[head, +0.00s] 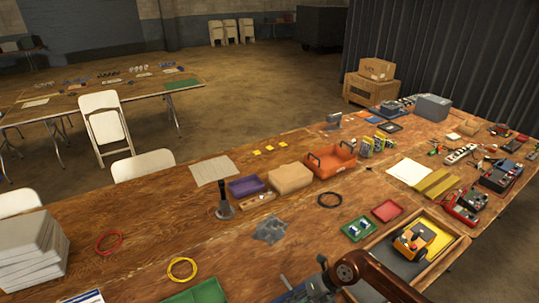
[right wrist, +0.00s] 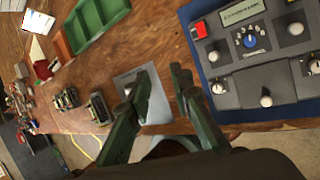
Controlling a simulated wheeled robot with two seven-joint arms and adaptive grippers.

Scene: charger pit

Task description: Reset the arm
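My right arm comes in at the lower right of the head view, with brown and dark links. Part of its dark gripper end (head: 300,289) shows at the bottom edge; its fingertips are not clear there. In the right wrist view my right gripper (right wrist: 160,77) has two dark green fingers spread apart, with nothing held between them. A grey plate with a pale knob (right wrist: 158,106) lies on the table behind and between the fingers. My left gripper is in neither view.
A dark control console (right wrist: 250,62) with a dial and knobs is right of the fingers. A green tray (right wrist: 95,22) is at the upper left. In the head view, an orange vehicle (head: 413,240) sits in a shallow wooden tray.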

